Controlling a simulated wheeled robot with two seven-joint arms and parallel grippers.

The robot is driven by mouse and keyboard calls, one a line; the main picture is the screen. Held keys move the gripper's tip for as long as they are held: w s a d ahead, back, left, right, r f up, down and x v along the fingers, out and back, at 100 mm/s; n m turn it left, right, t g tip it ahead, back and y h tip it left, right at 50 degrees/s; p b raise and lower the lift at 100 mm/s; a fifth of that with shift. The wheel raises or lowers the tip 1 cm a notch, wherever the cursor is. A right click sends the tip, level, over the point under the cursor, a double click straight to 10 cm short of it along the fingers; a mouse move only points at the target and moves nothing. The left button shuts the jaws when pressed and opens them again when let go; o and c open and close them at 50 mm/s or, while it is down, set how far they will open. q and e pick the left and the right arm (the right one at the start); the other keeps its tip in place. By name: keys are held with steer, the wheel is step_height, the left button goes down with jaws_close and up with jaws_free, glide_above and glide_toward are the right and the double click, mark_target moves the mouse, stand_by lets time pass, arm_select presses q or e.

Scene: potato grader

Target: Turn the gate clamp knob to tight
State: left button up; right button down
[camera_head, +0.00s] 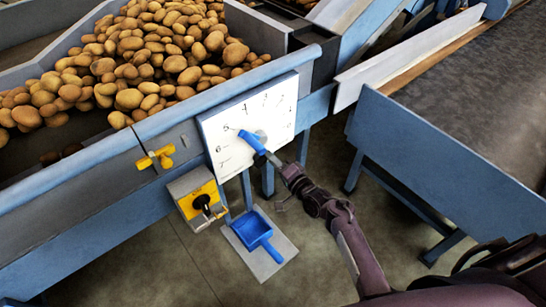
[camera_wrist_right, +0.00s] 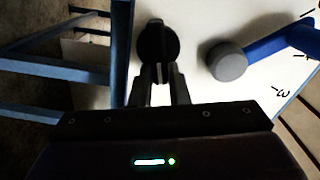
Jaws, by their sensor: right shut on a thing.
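The black gate clamp knob (camera_wrist_right: 158,38) shows in the right wrist view, round with a raised bar, on the white dial plate (camera_head: 230,158). My right gripper (camera_wrist_right: 159,72) is shut on the bar of this knob. In the head view my right gripper (camera_head: 273,160) reaches the lower right part of the plate and hides the knob. A blue lever (camera_head: 248,140) on a grey round hub (camera_wrist_right: 228,62) sits beside the knob on the same plate, apart from my fingers. I cannot read the knob's tight mark. My left gripper is not in view.
A yellow wing handle (camera_head: 154,158) and a yellow switch box with a black knob (camera_head: 201,202) are left of the plate. A blue scoop (camera_head: 254,231) lies on a grey board below. Potatoes (camera_head: 150,60) fill the hopper behind. A conveyor (camera_head: 470,90) stands at right.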

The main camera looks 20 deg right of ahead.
steer(key=shift+d+f+m+p, duration=0.15)
steer(key=shift+m+p, duration=0.25)
steer(key=shift+m, duration=1.1)
steer(key=shift+f, duration=0.1)
steer(key=c, duration=1.4)
jaws_free()
steer(key=v, duration=0.7)
steer(key=shift+s, duration=0.35)
